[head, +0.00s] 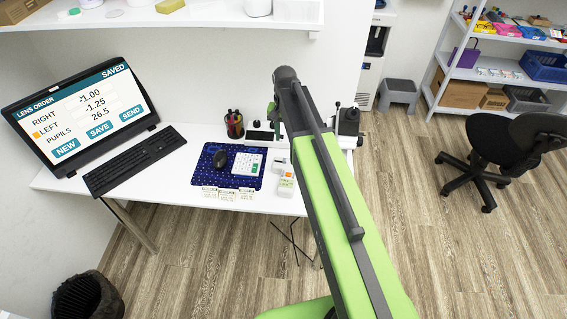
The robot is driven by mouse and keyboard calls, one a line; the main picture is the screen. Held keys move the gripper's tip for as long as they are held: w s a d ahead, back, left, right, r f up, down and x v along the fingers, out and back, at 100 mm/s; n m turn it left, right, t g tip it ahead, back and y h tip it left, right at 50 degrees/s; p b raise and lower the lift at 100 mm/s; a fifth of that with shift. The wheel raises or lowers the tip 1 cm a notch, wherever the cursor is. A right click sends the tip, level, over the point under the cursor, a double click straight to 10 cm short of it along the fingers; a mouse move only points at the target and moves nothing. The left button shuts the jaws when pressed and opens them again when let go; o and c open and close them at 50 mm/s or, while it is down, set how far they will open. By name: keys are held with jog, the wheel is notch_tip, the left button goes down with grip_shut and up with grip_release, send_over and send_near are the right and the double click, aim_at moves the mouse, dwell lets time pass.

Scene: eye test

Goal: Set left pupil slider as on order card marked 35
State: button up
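Three small order cards (227,195) stand along the front edge of the desk; their print is too small to read, so I cannot tell which is marked 35. A dark instrument (348,121) with knobs sits at the desk's right end, partly behind my arm. I cannot make out a left pupil slider on it. My green arm rises across the middle and hides part of the desk.
A bin (88,296), a grey stool (399,92) and a black chair (520,139) stand on the floor. The floor at right front is clear.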

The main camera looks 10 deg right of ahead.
aim_at(285, 158)
notch_tip(285, 158, down, 12)
jog(key=b, duration=1)
jog(key=shift+r, duration=0.3)
grip_shut()
